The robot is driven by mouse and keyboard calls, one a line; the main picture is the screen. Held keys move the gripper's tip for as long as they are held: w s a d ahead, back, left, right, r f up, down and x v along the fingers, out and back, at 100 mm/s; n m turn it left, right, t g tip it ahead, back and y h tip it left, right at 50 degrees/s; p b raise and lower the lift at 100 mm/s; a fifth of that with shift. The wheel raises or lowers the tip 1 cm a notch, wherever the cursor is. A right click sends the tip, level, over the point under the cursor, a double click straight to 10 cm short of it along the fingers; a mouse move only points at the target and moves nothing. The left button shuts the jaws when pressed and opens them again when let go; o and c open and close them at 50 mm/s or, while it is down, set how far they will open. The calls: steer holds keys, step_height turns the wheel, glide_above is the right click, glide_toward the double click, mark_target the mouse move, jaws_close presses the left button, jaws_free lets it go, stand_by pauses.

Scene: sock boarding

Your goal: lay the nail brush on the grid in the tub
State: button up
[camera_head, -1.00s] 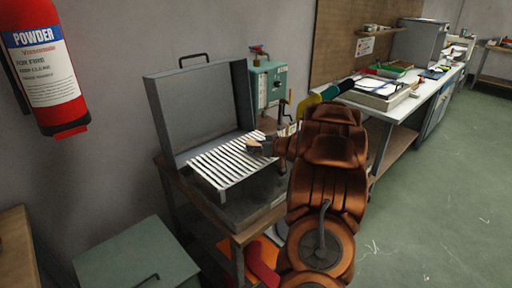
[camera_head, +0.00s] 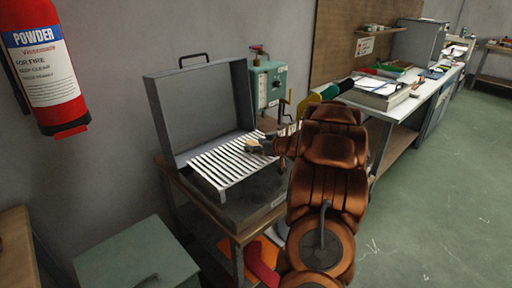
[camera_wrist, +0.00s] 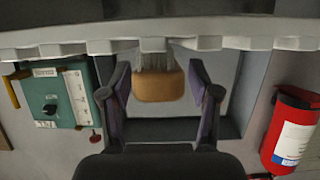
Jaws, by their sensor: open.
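The nail brush (camera_head: 253,146), with a tan wooden body, lies at the right part of the pale slatted grid (camera_head: 215,163) in the grey tub (camera_head: 262,190). In the wrist view the brush (camera_wrist: 160,86) shows between my two fingers, with grey bristles towards the grid slats (camera_wrist: 100,46). My gripper (camera_head: 265,147) is at the brush in the head view. Its fingers (camera_wrist: 160,72) stand apart, with a visible gap on each side of the brush. My arm hides part of the tub's right side.
The tub's raised lid (camera_head: 205,110) stands behind the grid. A teal box (camera_head: 268,85) with a lever is at the back right. A fire extinguisher (camera_head: 45,65) hangs on the left wall. A cluttered bench (camera_head: 395,108) runs along the right.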

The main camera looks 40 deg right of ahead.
steer(key=v, duration=1.2)
steer(key=shift+w, duration=0.15)
steer(key=w+a+r+m+g+h, duration=0.3)
steer(key=a+r+g+h, duration=0.1)
steer(key=a+r+h, duration=0.25)
steer(key=s+a+f+n+g+y, duration=0.1)
steer(key=s+a+f+g+y, duration=0.1)
steer(key=s+a, duration=0.8)
steer(key=s+a+f+n+g+y, duration=0.1)
steer(key=s+a+f+g, duration=0.3)
steer(key=s+a, duration=0.6)
steer(key=s+a+f+n+g+y, duration=0.1)
steer(key=s+a+f+g+y, duration=0.2)
steer(key=s+a, duration=0.8)
steer(key=a+g, duration=0.2)
steer(key=a, duration=0.4)
steer(key=shift+f+y, duration=0.25)
steer(key=shift+y, duration=0.1)
steer(key=shift+s+a, duration=0.1)
